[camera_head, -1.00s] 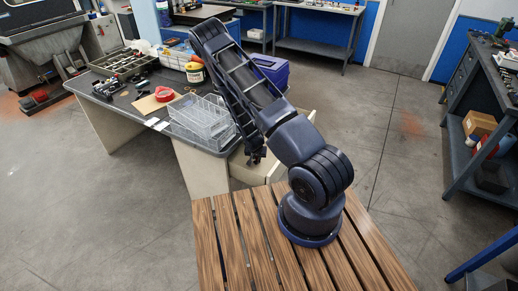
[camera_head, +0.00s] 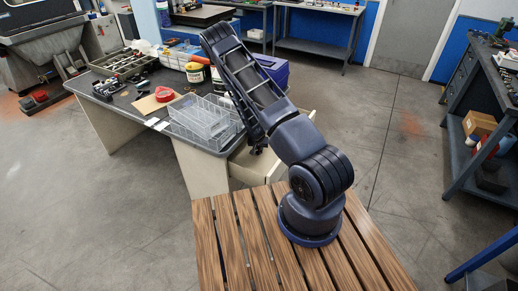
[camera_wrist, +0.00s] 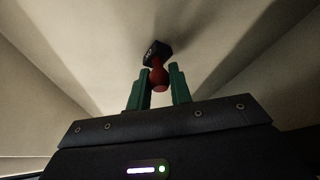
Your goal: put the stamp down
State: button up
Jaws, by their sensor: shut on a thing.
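In the wrist view, the stamp (camera_wrist: 158,54) has a black block base and a red rounded handle. My gripper (camera_wrist: 161,82) is shut on the red handle between its two green fingers, and the black base points away from the gripper. Pale walls or panels of an open drawer surround it. In the head view, the end of my arm reaches into the open pale drawer (camera_head: 238,171) at the desk's right end. The stamp is hidden there by my arm. I cannot tell whether its base touches the drawer floor.
The grey desk (camera_head: 126,102) holds a clear wire-like tray (camera_head: 200,118), red tape (camera_head: 164,94), a yellow-labelled tub (camera_head: 195,73) and a purple box (camera_head: 274,68) behind my arm. Open floor lies right of the drawer. A workbench (camera_head: 464,88) stands at the far right.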

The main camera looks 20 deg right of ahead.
aim_at(258, 153)
jog(key=o, duration=0.8)
jog(key=shift+f, duration=0.15)
jog(key=shift+s+a+r, duration=0.15)
jog(key=shift+s+r, duration=0.1)
jog(key=shift+r, duration=0.35)
jog(key=shift+v, duration=1.15)
jog(key=s+a, duration=0.1)
jog(key=s, duration=0.2)
jog(key=s+a, duration=0.2)
jog(key=s, duration=0.2)
jog(key=s+a, duration=0.1)
jog(key=s, duration=0.3)
jog(key=shift+a+f, duration=0.15)
jog(key=shift+a, duration=0.15)
jog(key=shift+w, duration=0.1)
